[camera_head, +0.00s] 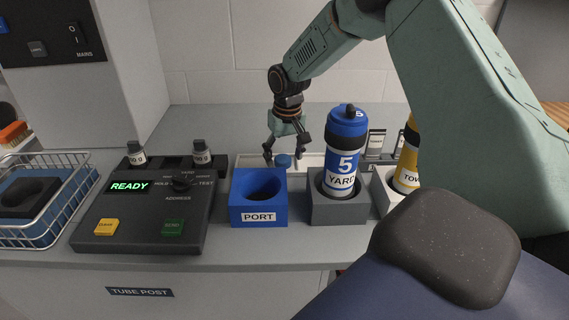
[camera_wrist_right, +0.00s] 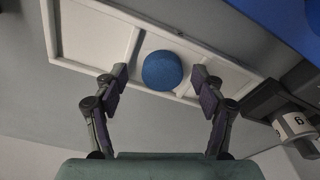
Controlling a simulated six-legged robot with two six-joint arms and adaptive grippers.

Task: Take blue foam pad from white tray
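The blue foam pad (camera_wrist_right: 162,70) is a small round blue piece lying in a compartment of the white tray (camera_wrist_right: 88,35). In the head view the pad (camera_head: 283,161) shows low between the fingers, behind the blue port block, and the tray (camera_head: 312,160) runs along behind the blocks. My right gripper (camera_wrist_right: 160,80) is open, with one finger on each side of the pad and a gap on both sides. In the head view the right gripper (camera_head: 283,156) points down over the tray. My left gripper is not in view.
The blue PORT block (camera_head: 258,212) stands in front of the tray. A blue canister marked 5 YARD (camera_head: 342,155) stands in a grey holder to its right, with a yellow canister (camera_head: 407,160) beyond. A control box (camera_head: 150,210) and wire basket (camera_head: 45,200) are left.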

